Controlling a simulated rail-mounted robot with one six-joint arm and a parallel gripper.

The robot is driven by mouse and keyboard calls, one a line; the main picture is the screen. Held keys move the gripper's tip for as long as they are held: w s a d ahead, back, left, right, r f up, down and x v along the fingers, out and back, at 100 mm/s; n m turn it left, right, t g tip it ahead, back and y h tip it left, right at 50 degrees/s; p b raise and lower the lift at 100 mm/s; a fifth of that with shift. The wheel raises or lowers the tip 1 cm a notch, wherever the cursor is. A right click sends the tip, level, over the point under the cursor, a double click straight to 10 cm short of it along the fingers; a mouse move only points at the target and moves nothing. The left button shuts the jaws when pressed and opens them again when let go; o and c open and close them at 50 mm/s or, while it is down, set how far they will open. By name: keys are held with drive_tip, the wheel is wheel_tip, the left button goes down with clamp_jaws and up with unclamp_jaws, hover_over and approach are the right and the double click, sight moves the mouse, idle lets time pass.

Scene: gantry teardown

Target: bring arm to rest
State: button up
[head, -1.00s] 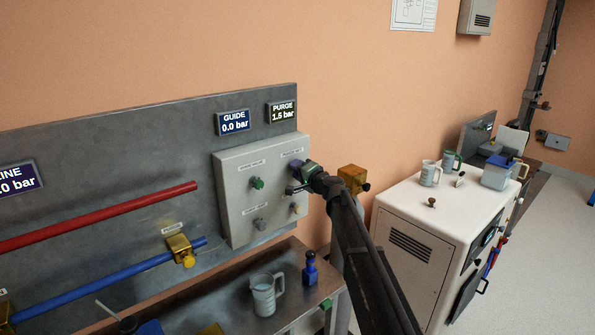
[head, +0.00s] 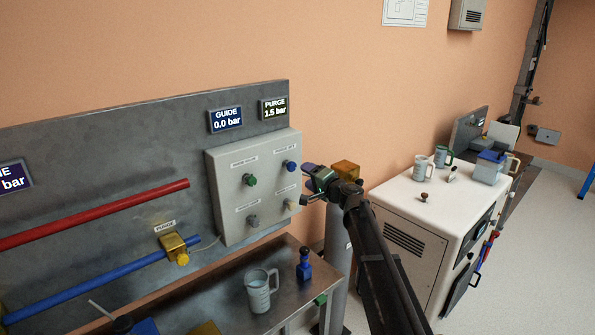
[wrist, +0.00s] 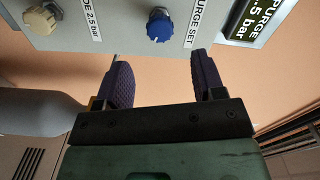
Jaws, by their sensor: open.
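My gripper (head: 308,184) is open and empty. In the head view it is just right of the grey control box (head: 225,190), apart from it. In the wrist view the two purple-padded fingers of my gripper (wrist: 163,80) stand wide apart with nothing between them. The blue purge-set knob (head: 291,166) is on the box's upper right; it also shows in the wrist view (wrist: 159,25), beyond the fingertips and not touched. The purge display (head: 273,108) reads 1.5 bar and the guide display (head: 226,118) reads 0.0 bar.
A metal bench (head: 225,300) below the panel holds a measuring jug (head: 261,290) and a blue bottle (head: 304,266). A white cabinet (head: 410,195) with jugs on top stands to the right. Red (head: 95,214) and blue (head: 100,286) pipes run along the panel.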

drive_tip(key=shift+s+d, duration=0.4)
drive_tip(key=s+f+n+g+h, duration=0.2)
drive_tip(key=s+f+n+g, duration=0.55)
drive_tip(key=s, duration=0.75)
drive_tip(key=s+d+f+m+g+h, duration=0.1)
drive_tip(key=s+d+f+h, duration=0.4)
drive_tip(key=s+d, duration=0.5)
drive_tip(key=s+d+f+g+h, duration=0.4)
drive_tip(key=s+d, duration=0.6)
drive_tip(key=s, duration=0.6)
drive_tip(key=shift+f+m+h, duration=0.35)
drive_tip(key=shift+h, duration=0.55)
